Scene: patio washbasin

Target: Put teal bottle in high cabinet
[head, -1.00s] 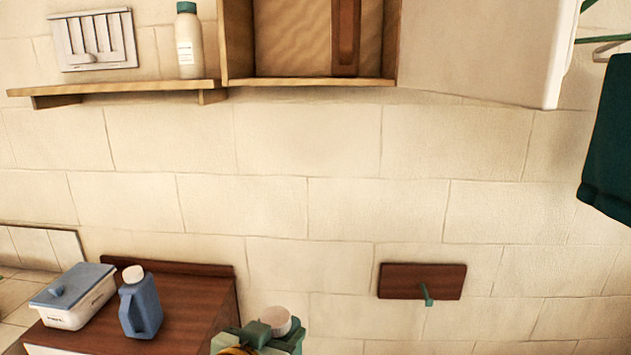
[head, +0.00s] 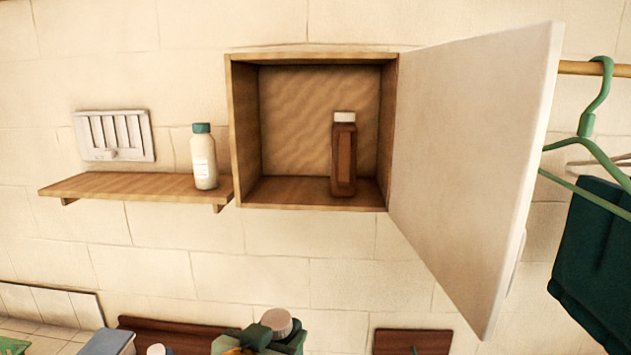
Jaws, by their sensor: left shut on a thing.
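The high cabinet (head: 240,135) hangs on the wall at upper centre, its white door (head: 470,150) swung wide open to the right. A brown bottle with a white cap (head: 344,155) stands inside at the right, and the left part of its floor is bare. My left gripper (head: 258,338) is at the bottom edge, well below the cabinet. It is shut on the teal bottle (head: 291,343), whose pale cap (head: 277,321) points up. Most of the bottle and gripper are cut off by the frame. My right gripper is not in view.
A wooden shelf (head: 120,188) left of the cabinet holds a cream bottle with a teal cap (head: 204,160). A white slatted vent (head: 115,135) is above it. A green hanger (head: 590,125) and dark teal cloth (head: 600,250) hang right of the door. A wooden wall plate (head: 412,342) sits low.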

